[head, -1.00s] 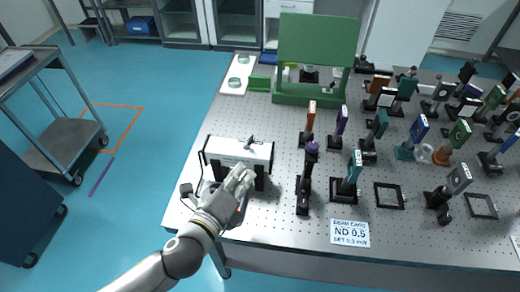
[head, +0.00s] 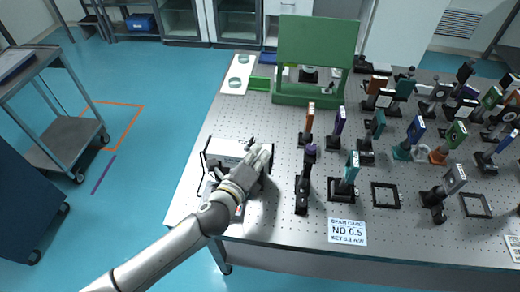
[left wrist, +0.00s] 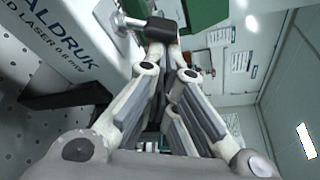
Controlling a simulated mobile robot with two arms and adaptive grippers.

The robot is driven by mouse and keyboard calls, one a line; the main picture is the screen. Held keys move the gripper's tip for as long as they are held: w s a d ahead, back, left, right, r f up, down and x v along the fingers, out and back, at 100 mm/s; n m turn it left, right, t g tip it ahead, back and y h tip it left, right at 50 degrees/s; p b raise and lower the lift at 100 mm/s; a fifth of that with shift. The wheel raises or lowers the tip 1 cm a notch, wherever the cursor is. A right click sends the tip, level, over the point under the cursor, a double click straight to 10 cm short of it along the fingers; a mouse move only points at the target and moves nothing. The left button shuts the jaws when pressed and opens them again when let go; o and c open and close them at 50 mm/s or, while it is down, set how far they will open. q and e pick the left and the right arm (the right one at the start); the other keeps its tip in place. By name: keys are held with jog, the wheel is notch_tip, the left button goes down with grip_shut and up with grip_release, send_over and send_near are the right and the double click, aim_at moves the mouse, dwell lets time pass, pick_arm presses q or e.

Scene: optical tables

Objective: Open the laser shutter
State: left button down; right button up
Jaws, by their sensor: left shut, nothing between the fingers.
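The laser is a white box with dark ends (head: 222,147) near the table's left front edge. Its lettered side (left wrist: 60,45) fills the upper left of the left wrist view. A small dark shutter lever (head: 250,141) sits on its top; the left wrist view shows a metal pin and a black block (left wrist: 165,29) just beyond the fingertips. My left gripper (head: 264,152) is shut and empty, over the right end of the laser and partly hiding it. In the left wrist view its fingertips (left wrist: 166,52) appear close to the block; contact cannot be told. My right gripper is out of view.
Several optic mounts on posts stand to the right, the nearest with a purple top (head: 310,150). A green panel (head: 318,42) stands behind. A card reading ND 0.5 (head: 347,232) lies at the front. Perforated tabletop between laser and panel is clear.

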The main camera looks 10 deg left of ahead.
aim_at(252, 142)
pick_arm(q)
jog(key=shift+w+d, duration=0.15)
jog(key=shift+w, duration=0.2)
jog(key=shift+r+n+h+b, duration=0.15)
jog(key=shift+n+h+b, duration=0.15)
jog(key=shift+n+b, duration=0.25)
jog(key=shift+a+r+n+t+b, duration=0.2)
jog(key=shift+a+n+t+b, duration=0.25)
jog(key=shift+n+b, duration=0.55)
jog(key=n+b, duration=0.1)
jog(key=n, duration=0.1)
jog(key=a+r+n+t+h+b, duration=0.1)
jog(key=n+b, duration=0.1)
jog(key=shift+a+t, duration=0.15)
jog(key=shift+t, duration=0.1)
jog(key=shift+r, duration=0.3)
